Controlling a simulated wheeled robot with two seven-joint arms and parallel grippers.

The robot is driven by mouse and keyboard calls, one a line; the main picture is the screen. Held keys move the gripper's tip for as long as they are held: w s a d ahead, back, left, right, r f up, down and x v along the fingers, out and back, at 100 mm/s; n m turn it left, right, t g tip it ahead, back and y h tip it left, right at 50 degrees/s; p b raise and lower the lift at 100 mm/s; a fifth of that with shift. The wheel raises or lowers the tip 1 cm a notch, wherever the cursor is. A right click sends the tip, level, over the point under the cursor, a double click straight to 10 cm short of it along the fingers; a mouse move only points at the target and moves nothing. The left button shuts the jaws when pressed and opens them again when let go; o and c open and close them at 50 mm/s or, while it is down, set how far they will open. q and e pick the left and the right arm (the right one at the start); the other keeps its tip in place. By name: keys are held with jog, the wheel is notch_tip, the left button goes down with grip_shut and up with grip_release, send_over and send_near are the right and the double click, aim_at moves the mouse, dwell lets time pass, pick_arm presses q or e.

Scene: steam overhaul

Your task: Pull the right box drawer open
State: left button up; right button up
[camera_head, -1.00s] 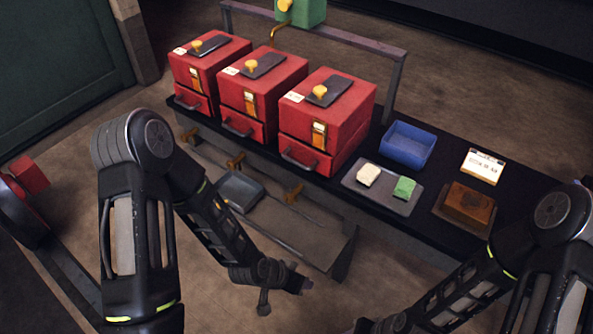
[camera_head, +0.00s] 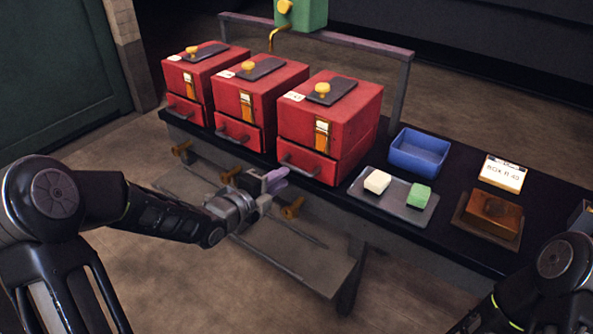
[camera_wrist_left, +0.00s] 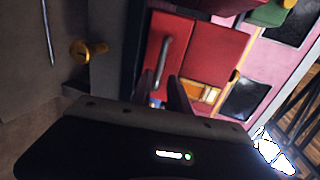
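The right red box (camera_head: 345,125) stands on the dark bench, its drawer (camera_head: 313,162) pushed in at the bottom front. A grey bar handle (camera_head: 300,170) crosses the drawer front. My left gripper (camera_head: 277,180) is just left of and in front of this handle, apparently apart from it. In the left wrist view a red drawer front (camera_wrist_left: 162,40) with a grey handle (camera_wrist_left: 163,62) lies beyond the dark fingers (camera_wrist_left: 178,98). The finger gap is too small to judge. My right arm shows at the lower right; its gripper is out of view.
Two more red boxes, the middle one (camera_head: 255,100) and the left one (camera_head: 200,85), stand alongside. A grey tray (camera_head: 392,203) with two small blocks, a blue bin (camera_head: 418,151) and a brown block (camera_head: 494,213) sit to the right. Brass knobs (camera_head: 292,208) stick out below the bench edge.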

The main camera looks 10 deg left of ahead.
aim_at(295, 170)
pick_arm(q)
jog(key=x, duration=0.7)
jog(key=shift+w+d+f, duration=0.1)
jog(key=shift+w, duration=0.1)
jog(key=shift+c, duration=0.4)
grip_shut()
dwell(0.8)
